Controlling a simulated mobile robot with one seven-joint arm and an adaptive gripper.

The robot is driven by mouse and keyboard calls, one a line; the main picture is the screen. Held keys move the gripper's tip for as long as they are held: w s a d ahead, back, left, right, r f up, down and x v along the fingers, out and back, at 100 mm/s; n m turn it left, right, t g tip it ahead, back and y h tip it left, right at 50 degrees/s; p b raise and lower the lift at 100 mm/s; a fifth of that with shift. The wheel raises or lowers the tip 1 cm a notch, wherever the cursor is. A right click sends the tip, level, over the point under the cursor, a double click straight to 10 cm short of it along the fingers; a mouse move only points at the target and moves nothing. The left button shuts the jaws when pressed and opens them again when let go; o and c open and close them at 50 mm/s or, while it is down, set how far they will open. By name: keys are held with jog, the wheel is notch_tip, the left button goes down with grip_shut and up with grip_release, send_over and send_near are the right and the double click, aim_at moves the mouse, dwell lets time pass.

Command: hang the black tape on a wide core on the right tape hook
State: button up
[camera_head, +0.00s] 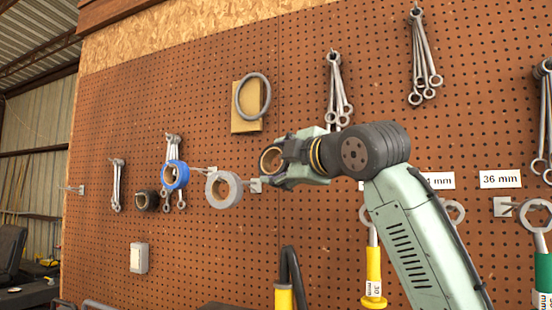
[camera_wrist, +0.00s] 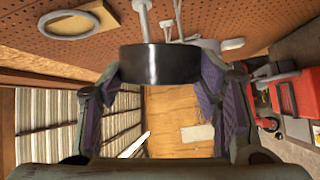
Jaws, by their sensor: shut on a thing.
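My gripper (camera_head: 283,163) is shut on the black tape (camera_wrist: 158,65), gripping it by its outer sides. In the head view the held tape (camera_head: 271,160) shows its wide brown core facing left, in front of the pegboard. A blue roll (camera_head: 175,175) is by another hook (camera_head: 206,170) farther left. I cannot tell the depth gap between the held tape and the right hook.
A wooden block with a ring (camera_head: 252,97) is above. Wrenches (camera_head: 338,90) hang behind my arm. Yellow-handled tools (camera_head: 373,275) are below.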

jog(key=shift+w+d+f, duration=0.1)
jog(key=shift+w+d, duration=0.2)
jog(key=shift+w, duration=0.3)
jog(key=shift+w+d+f, duration=0.1)
jog(key=shift+w+d, duration=0.15)
jog(key=shift+w, duration=0.3)
jog(key=shift+w+d+f, duration=0.15)
jog(key=shift+w+f, duration=0.2)
jog(key=shift+w, duration=0.15)
jog(key=o, duration=1.2)
jog(key=v, duration=1.2)
